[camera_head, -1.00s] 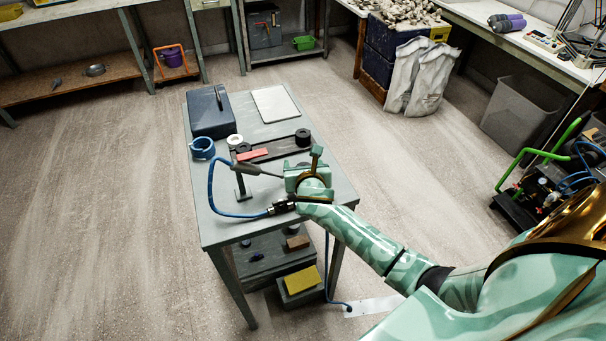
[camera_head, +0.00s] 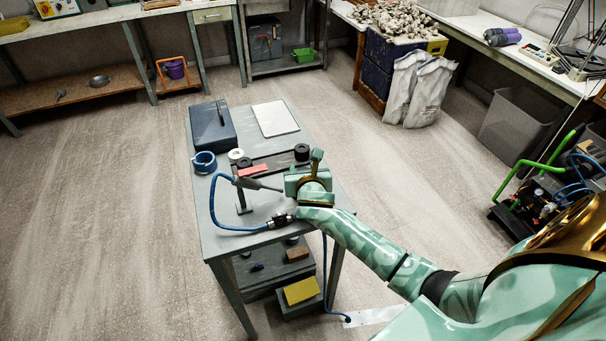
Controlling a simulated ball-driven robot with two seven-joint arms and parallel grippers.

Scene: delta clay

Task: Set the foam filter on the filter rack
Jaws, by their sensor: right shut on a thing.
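My right gripper (camera_head: 291,186) is over the near right part of the grey table, with its fingers partly hidden by its own body. It is shut on a grey nozzle-like tool (camera_head: 260,186), which points left towards a dark upright post (camera_head: 242,201). A flat pink-red block (camera_head: 250,171) lies by a dark low rack (camera_head: 277,162) just beyond the tool. A yellow block (camera_head: 301,291) lies on a grey box under the table. I cannot tell for sure which block is the foam filter, or whether the dark frame is the filter rack. My left gripper is out of view.
A blue-grey case (camera_head: 212,126), a pale flat panel (camera_head: 275,118), a blue ring-shaped holder (camera_head: 204,162), and white (camera_head: 236,155) and black (camera_head: 301,152) rolls stand on the table. The floor left of it is clear.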

